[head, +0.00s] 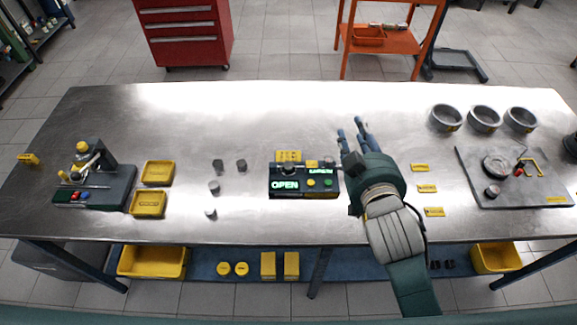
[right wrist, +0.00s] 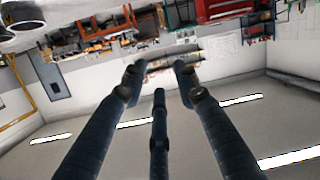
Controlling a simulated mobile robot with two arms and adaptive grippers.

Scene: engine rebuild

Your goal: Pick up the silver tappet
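Several small grey cylinders that look like tappets stand on the steel table left of centre in the head view: one at the back left (head: 218,166), one at the back right (head: 241,165), one in the middle (head: 214,187) and one nearest the front (head: 210,213). My left gripper is not in view.
A black device (head: 304,190) showing "OPEN" stands between the cylinders and my right arm. Yellow trays (head: 148,204) and a dark fixture (head: 105,187) are on the left. Grey rings (head: 485,119) and a dark plate (head: 520,190) are on the right. The table's back left is clear.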

